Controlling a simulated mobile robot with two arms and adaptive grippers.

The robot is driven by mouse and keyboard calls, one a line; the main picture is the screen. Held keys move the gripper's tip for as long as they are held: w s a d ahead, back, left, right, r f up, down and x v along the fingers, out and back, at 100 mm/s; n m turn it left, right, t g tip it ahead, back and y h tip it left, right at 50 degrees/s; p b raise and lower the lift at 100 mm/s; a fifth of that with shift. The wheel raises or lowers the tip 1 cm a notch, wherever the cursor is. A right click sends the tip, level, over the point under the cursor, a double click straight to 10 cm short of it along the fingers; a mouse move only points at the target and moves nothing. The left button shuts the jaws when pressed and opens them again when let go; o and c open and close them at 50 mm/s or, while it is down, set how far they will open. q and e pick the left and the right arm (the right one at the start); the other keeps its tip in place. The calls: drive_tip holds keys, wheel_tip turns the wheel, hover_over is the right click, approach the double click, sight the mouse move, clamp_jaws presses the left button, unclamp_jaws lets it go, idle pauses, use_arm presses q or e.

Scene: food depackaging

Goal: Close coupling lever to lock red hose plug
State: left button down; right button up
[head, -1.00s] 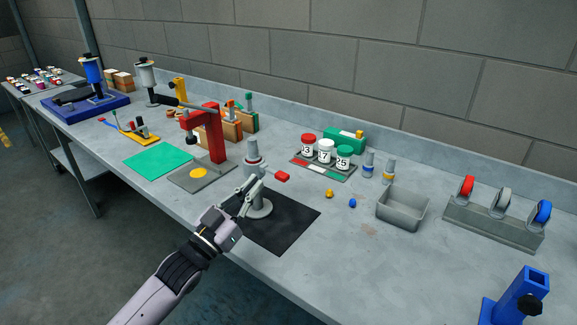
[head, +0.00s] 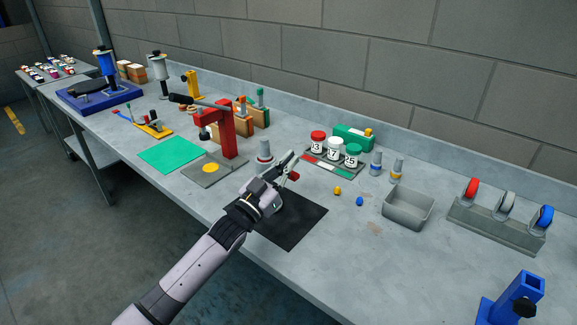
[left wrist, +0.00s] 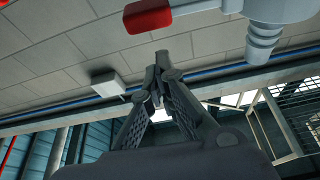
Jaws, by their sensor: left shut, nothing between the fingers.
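I cannot make out a red hose plug.
A red press (head: 227,130) stands left of the coupling. A rack with lidded jars (head: 334,150) is behind to the right.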

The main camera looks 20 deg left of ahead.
use_arm(q)
wheel_tip(320, 180, down, 3)
drive_tip(key=shift+s+a+r, duration=0.1)
drive_tip(key=shift+r, duration=0.1)
use_arm(e)
drive_tip(key=shift+s+d+r, duration=0.15)
drive_tip(key=shift+s+r, duration=0.2)
drive_tip(key=shift+s, duration=0.15)
use_arm(q)
drive_tip(key=shift+f, duration=0.1)
use_arm(e)
drive_tip(key=shift+f, duration=0.1)
